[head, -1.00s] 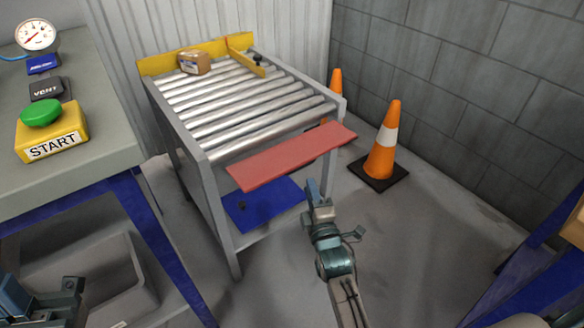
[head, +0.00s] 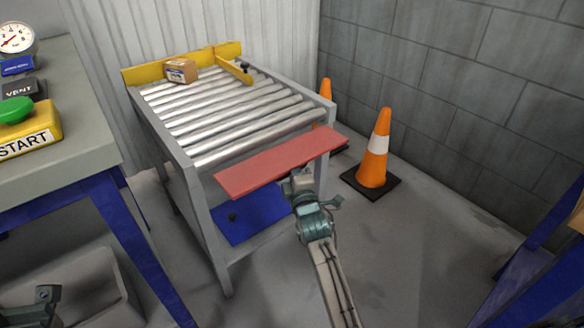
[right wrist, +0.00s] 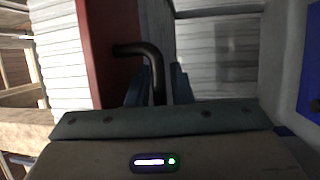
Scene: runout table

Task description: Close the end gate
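The end gate is a red flap (head: 280,162) at the near end of the roller table (head: 205,190). It stands out from the frame, roughly level, below the rollers. In the right wrist view the red gate (right wrist: 106,50) carries a bent black handle (right wrist: 155,62). My right gripper (head: 301,180) is at the gate's near edge. In the right wrist view its two fingers (right wrist: 158,85) stand apart on either side of the handle, with small gaps seeming to show. My left gripper (head: 44,300) is partly in view at the lower left, away from the gate; its fingers are unclear.
A small cardboard box (head: 181,70) sits on the rollers by the yellow end stop (head: 140,75). A blue panel (head: 250,212) lies under the gate. Orange cones (head: 375,150) stand to the right. A workbench (head: 70,150) with a START button stands left. The floor in front is clear.

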